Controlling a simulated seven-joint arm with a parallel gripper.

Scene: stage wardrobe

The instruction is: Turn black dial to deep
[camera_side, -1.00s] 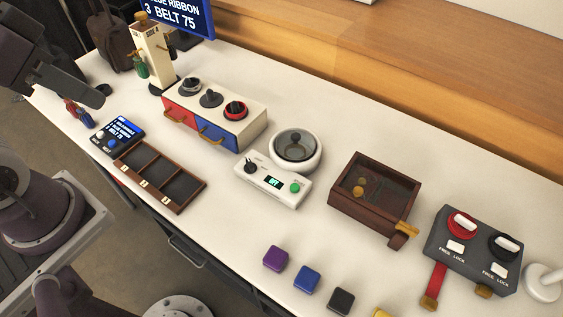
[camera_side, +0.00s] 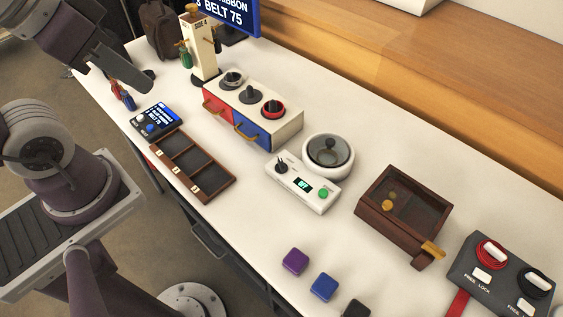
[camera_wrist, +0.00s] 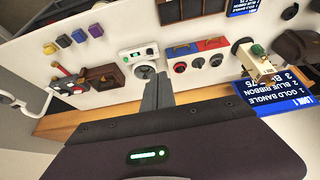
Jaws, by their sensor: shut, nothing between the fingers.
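The black dial (camera_side: 281,165) is a small knob on the left end of a low white control box (camera_side: 316,200). The box has a small lit display (camera_side: 302,185), which seems to read OFF, and a green button (camera_side: 323,192). A round white pot with a glass lid (camera_side: 328,156) stands behind it. The markings around the dial are too small to read. My gripper (camera_side: 148,87) is at the upper left in the side view, well away from the dial. Its dark fingers (camera_wrist: 158,90) are shut and empty in the wrist view, where the control box (camera_wrist: 138,53) also shows.
A drawer unit (camera_side: 285,126) with several top knobs stands left of the pot. A divided tray (camera_side: 233,181) lies in front. A brown box (camera_side: 365,211) and a grey lock panel (camera_side: 461,263) are to the right. Coloured blocks (camera_side: 295,261) lie near the front edge.

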